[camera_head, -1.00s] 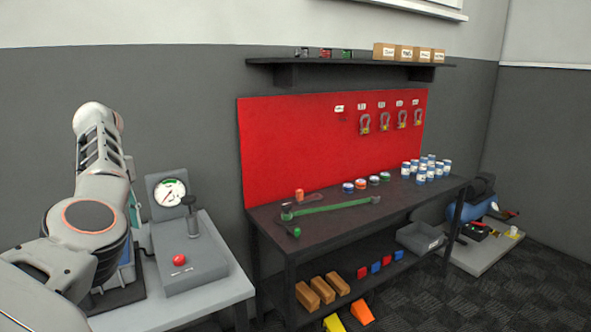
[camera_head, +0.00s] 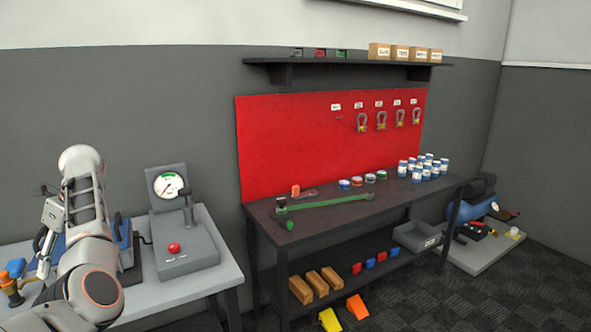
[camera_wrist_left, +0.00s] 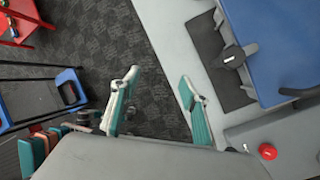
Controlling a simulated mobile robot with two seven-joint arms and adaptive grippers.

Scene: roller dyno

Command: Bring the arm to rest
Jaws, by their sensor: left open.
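My left arm (camera_head: 84,195) rises at the left of the head view, in front of a light grey table (camera_head: 195,283). My left gripper (camera_wrist_left: 156,105) shows clearly in the wrist view. Its two teal-padded fingers stand well apart with nothing between them, above dark carpet beside a pale table edge. In the head view its fingers are hard to make out among the arm links. My right gripper is in neither view.
A grey gauge unit with a red button (camera_head: 174,247) stands on the table, close right of my arm. A blue device (camera_wrist_left: 275,40) lies behind the arm. A dark workbench (camera_head: 345,217) stands to the right, with carpet (camera_head: 470,290) before it.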

